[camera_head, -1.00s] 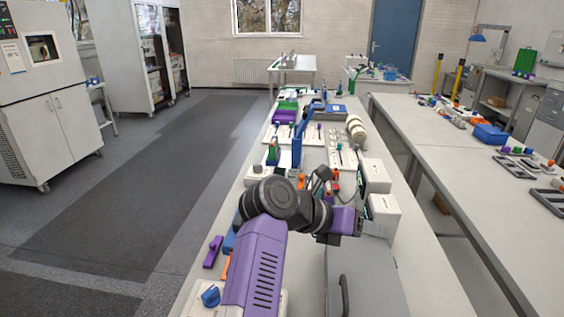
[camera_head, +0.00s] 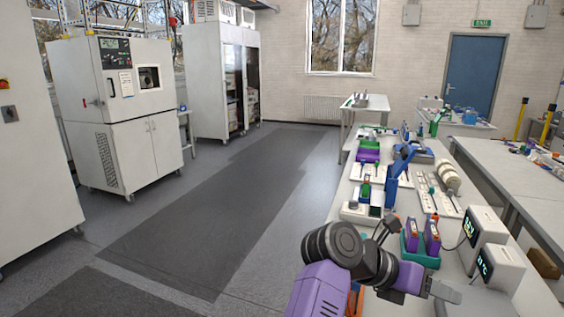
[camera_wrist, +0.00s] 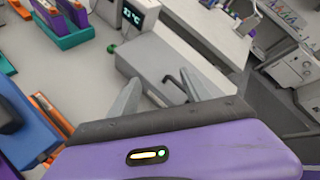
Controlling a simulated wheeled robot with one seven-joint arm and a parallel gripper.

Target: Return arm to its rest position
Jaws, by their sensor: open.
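My purple and black arm reaches over the near end of the workbench (camera_head: 345,200) in the head view. My gripper is at its right end, beside two white boxes with lit displays. In the wrist view, my gripper (camera_wrist: 163,95) has its two grey fingers spread apart with nothing between them. A grey box with a dark handle (camera_wrist: 180,65) lies beyond the fingers. A white display box (camera_wrist: 140,15) stands above it in the picture.
A teal tray (camera_head: 420,257) with purple and orange blocks sits close to my gripper. A blue upright device (camera_head: 398,165) stands farther along the bench. A second bench (camera_head: 490,158) is to the right. The floor (camera_head: 200,225) on the left is clear.

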